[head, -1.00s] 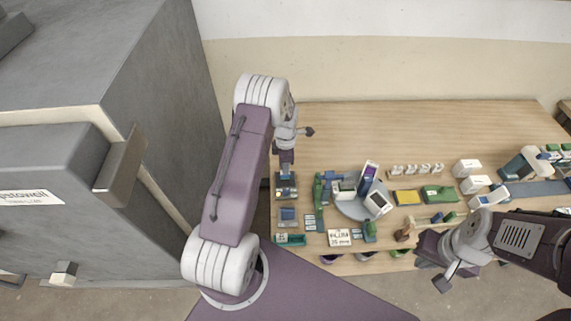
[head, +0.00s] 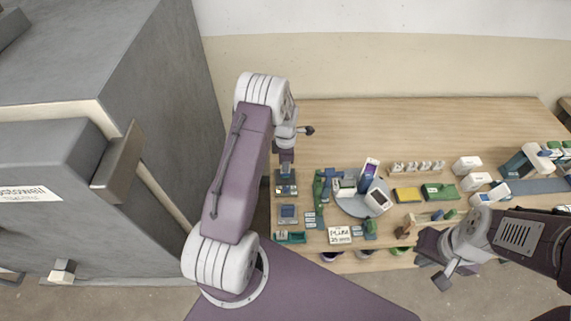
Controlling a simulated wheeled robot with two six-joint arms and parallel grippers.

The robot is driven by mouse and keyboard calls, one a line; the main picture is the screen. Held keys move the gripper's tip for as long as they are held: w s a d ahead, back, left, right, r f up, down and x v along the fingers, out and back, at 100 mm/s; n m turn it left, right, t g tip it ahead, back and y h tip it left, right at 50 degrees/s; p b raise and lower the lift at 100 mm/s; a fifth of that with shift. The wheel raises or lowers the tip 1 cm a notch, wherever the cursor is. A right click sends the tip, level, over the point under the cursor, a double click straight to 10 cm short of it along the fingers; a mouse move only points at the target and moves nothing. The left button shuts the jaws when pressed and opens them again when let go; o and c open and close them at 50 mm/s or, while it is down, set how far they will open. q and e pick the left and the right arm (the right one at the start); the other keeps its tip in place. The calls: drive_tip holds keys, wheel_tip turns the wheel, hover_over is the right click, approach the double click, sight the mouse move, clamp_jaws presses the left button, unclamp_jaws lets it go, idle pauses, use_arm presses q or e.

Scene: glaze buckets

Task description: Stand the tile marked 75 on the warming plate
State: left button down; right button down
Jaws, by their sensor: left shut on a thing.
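My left gripper (head: 286,160) points down at the left end of the table, over a small dark device (head: 287,190). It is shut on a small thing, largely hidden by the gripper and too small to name. I cannot tell whether this thing touches the device. No number 75 is readable on any tile, and I cannot tell for sure which thing is the warming plate. My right gripper (head: 428,246) is low at the table's front edge on the right, apart from the things there; its jaws are not clear.
A round grey tray (head: 352,207) holds several boxes and devices. A white lettered sign (head: 340,235) stands in front. A yellow block (head: 407,195), a green block (head: 440,192) and several white boxes lie to the right. The back of the table (head: 400,125) is clear. A large grey cabinet (head: 160,90) stands left.

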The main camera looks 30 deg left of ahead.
use_arm(q)
drive_tip(key=shift+f, duration=0.15)
drive_tip(key=c, duration=1.3)
unclamp_jaws()
drive_tip(key=shift+c, duration=0.2)
wheel_tip(320, 180, up, 7)
drive_tip(key=p, duration=0.5)
